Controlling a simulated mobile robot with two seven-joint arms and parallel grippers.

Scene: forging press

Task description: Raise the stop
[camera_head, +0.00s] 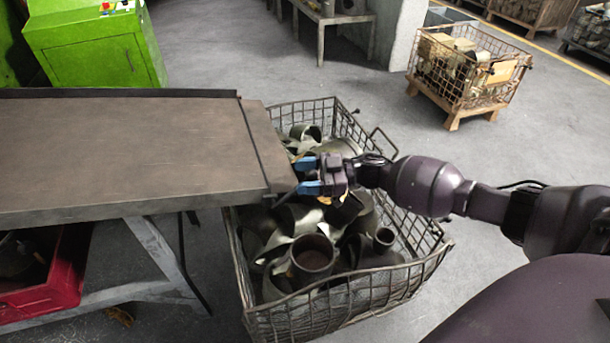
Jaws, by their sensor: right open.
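The brown table (120,145) fills the left of the head view. At its right end is a narrow plate (263,140), set off from the top by a dark line; I take it to be the stop. It lies roughly level with the table top or slopes slightly. My right gripper (300,176) comes in from the right, with its two blue fingers apart around or just beside the plate's right edge. I cannot tell whether the fingers touch it. Nothing is visibly held. My left gripper is not in view.
A wire basket (345,300) of metal parts stands below the table end, under my right gripper. A red bin (60,290) is under the table. A green cabinet (95,60) stands behind. Another wire crate (470,75) stands at the back right, with open floor around it.

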